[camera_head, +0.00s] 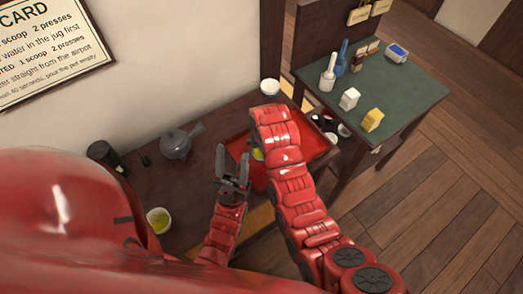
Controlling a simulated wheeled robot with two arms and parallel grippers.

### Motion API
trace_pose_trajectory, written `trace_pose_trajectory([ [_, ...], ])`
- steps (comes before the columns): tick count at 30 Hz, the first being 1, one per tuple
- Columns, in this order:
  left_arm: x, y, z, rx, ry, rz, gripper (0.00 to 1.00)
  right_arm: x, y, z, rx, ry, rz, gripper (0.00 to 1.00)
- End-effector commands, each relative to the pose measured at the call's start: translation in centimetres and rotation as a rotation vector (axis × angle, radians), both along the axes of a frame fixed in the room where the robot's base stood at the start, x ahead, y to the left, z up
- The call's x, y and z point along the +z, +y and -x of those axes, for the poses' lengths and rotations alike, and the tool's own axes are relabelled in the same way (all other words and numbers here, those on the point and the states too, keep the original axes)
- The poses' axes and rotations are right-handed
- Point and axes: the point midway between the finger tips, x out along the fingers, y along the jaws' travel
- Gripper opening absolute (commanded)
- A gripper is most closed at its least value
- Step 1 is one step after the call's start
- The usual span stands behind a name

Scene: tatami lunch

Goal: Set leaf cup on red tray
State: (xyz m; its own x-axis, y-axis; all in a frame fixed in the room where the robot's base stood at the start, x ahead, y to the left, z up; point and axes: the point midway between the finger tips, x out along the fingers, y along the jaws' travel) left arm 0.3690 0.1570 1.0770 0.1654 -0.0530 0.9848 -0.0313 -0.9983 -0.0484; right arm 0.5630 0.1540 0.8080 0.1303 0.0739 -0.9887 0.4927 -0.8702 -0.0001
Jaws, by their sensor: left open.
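The red tray (233,143) lies on the dark table, with its middle covered by my right arm. A yellow-green thing (257,154) shows on the tray beside that arm; it is partly hidden, so I cannot tell if it is a cup. A pale cup with yellow-green contents (158,220) stands at the left front of the table. I cannot tell which is the leaf cup. My left gripper (233,161) is open, its fingers pointing up in the picture at the tray's left edge, with nothing seen between them. My right gripper is hidden behind its own arm.
A grey teapot (176,145) and a dark canister (103,154) stand at the left back. A white bowl (270,87) is behind the tray. A green-topped side table (400,97) at the right holds bottles and small blocks. The table between teapot and pale cup looks clear.

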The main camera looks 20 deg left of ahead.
Motion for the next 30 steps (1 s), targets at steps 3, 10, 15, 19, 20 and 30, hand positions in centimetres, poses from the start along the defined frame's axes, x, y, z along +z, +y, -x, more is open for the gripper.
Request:
trace_pose_trajectory([
  [3,0.5,0.0,0.0,0.0,0.0,0.0,0.5,0.0,0.6,-1.2,0.001,0.002,0.002,0.28],
  [10,0.8,0.0,0.0,0.0,0.0,0.0,0.5,-0.3,1.3,-2.3,0.0,0.002,0.001,0.28],
  [15,0.9,0.0,0.0,0.0,0.0,0.0,0.5,-0.2,1.5,-2.6,-0.001,0.001,0.0,0.28],
  [19,1.6,0.0,0.0,0.0,0.0,0.0,0.5,-1.2,1.5,-2.6,0.0,0.003,0.002,0.28],
  [20,1.8,0.0,0.0,0.0,0.0,0.0,0.5,-1.5,1.5,-2.6,0.0,0.004,0.002,0.28],
  [30,2.4,0.0,0.0,0.0,0.0,0.0,0.5,-3.8,1.6,-2.7,0.0,0.0,-0.001,0.28],
])
